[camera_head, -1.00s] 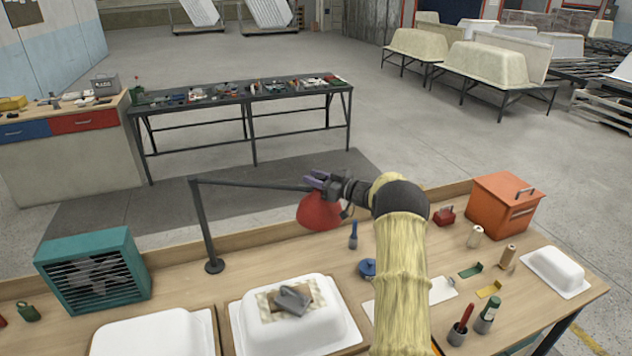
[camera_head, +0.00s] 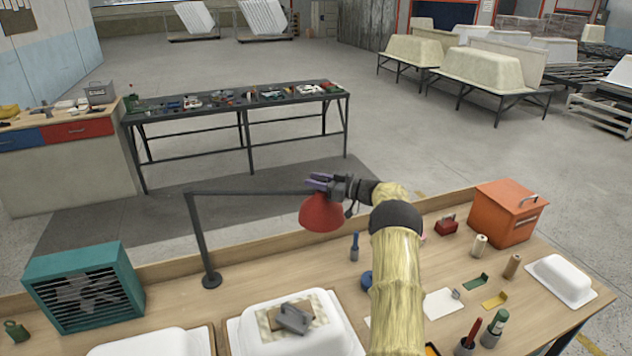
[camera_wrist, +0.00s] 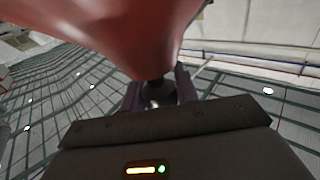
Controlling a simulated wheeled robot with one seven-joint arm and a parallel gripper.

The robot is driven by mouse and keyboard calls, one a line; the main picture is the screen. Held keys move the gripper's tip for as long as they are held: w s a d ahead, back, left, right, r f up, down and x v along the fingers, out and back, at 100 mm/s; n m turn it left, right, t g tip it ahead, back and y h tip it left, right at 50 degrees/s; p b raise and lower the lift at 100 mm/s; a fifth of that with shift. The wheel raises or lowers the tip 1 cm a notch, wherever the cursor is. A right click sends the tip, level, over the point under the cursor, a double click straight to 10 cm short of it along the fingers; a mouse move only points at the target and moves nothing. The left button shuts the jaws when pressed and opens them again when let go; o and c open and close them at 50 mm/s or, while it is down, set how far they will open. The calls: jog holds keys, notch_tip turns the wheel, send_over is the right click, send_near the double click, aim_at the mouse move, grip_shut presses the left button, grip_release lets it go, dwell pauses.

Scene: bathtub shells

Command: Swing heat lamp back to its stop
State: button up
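The heat lamp has a red shade (camera_head: 321,213) hung from a thin dark horizontal arm (camera_head: 250,193) on a black post (camera_head: 201,240) with a round base on the bench. My gripper (camera_head: 320,182) is at the top of the shade, at the outer end of the lamp arm. In the wrist view the red shade (camera_wrist: 110,30) fills the upper part. The fingers of my gripper (camera_wrist: 159,92) stand either side of the lamp's dark neck and appear closed on it; the contact is partly shaded. No stop for the lamp can be made out.
A teal fan heater (camera_head: 85,286) stands left of the post. A white tub moulding (camera_head: 270,338) with a grey tool on it lies in front. An orange box (camera_head: 507,212), small tools and bottles are at right. Beyond the bench's back edge is open floor, then a dark tool table (camera_head: 240,102).

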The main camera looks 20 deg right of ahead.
jog(key=o, duration=0.4)
jog(key=shift+w+d+r, duration=0.15)
jog(key=shift+w+r, duration=0.15)
jog(key=shift+c, duration=0.2)
jog(key=shift+o, duration=0.3)
jog(key=shift+w+f, duration=0.25)
jog(key=shift+s+r, duration=0.1)
jog(key=shift+s, duration=0.2)
jog(key=shift+s+d+f+b, duration=0.2)
jog(key=shift+s+d+b, duration=0.1)
jog(key=shift+d+b, duration=0.1)
jog(key=b+v, duration=0.6)
jog(key=v, duration=1)
jog(key=shift+r, duration=0.2)
